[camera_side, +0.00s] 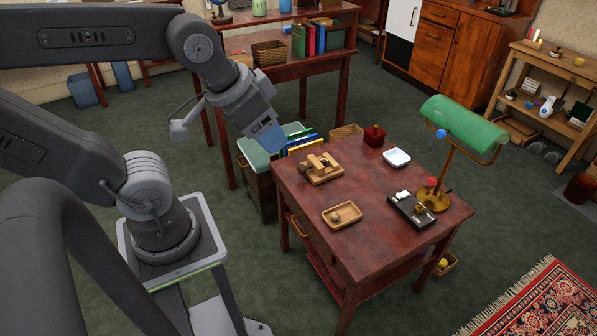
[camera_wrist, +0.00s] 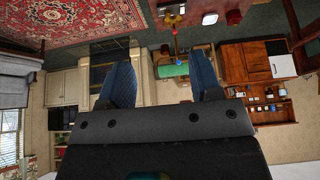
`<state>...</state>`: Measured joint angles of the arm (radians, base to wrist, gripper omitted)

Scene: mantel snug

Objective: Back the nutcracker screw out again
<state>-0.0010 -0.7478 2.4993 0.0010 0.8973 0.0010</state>
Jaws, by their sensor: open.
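The wooden nutcracker (camera_side: 322,166) sits on a wooden base near the left back edge of the dark red table (camera_side: 374,250). It has a thick wooden screw piece, but how far the screw is in is too small to tell. My gripper (camera_side: 268,137) is raised in the air to the left of the nutcracker, apart from it, with its blue fingers pointing down and right. In the wrist view the two blue fingers of my gripper (camera_wrist: 165,85) stand wide apart with nothing between them. The nutcracker is not clearly visible in the wrist view.
A shallow wooden tray (camera_side: 342,214) lies in front of the nutcracker. A white dish (camera_side: 397,158), a dark red box (camera_side: 375,136), a black tray (camera_side: 411,211) and a green-shaded lamp (camera_side: 464,124) share the table. A bin with a pale lid (camera_side: 262,150) stands under my gripper.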

